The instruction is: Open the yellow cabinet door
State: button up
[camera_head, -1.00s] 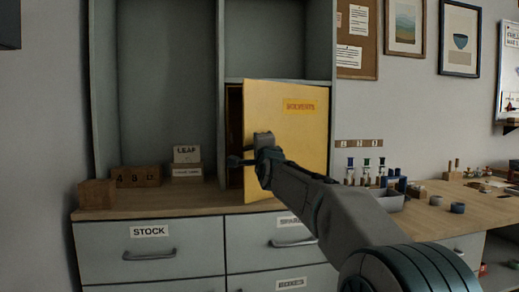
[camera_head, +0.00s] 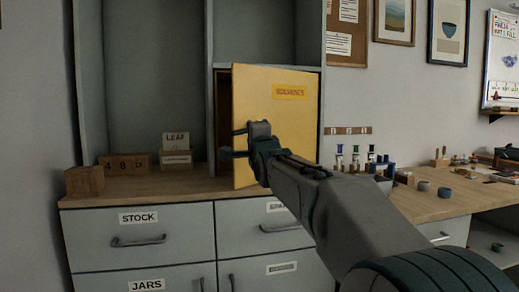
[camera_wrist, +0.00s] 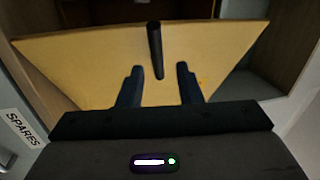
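The yellow cabinet door (camera_head: 291,125) stands partly open. Its left edge is swung out from the frame, and a dark gap shows behind it. An orange label is on its upper part. In the wrist view the door (camera_wrist: 90,62) spans the upper picture, with a dark bar handle (camera_wrist: 155,48) on it. My gripper (camera_head: 234,142) is in front of the door's left part. In the wrist view my gripper (camera_wrist: 159,82) has its two fingers apart, with the handle's lower end between the tips and touching neither. The handle is hidden in the head view.
Grey drawers, one labelled STOCK (camera_head: 138,218), lie below the wooden counter (camera_head: 140,190). Wooden number blocks (camera_head: 125,164) and a LEAF card (camera_head: 176,139) stand left of the door. Small bottles and cups (camera_head: 360,160) stand to the right. Open shelves are above.

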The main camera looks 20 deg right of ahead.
jog(key=s+f+p, duration=0.1)
jog(key=s+p, duration=0.1)
jog(key=s, duration=0.6)
jog(key=shift+f, duration=0.3)
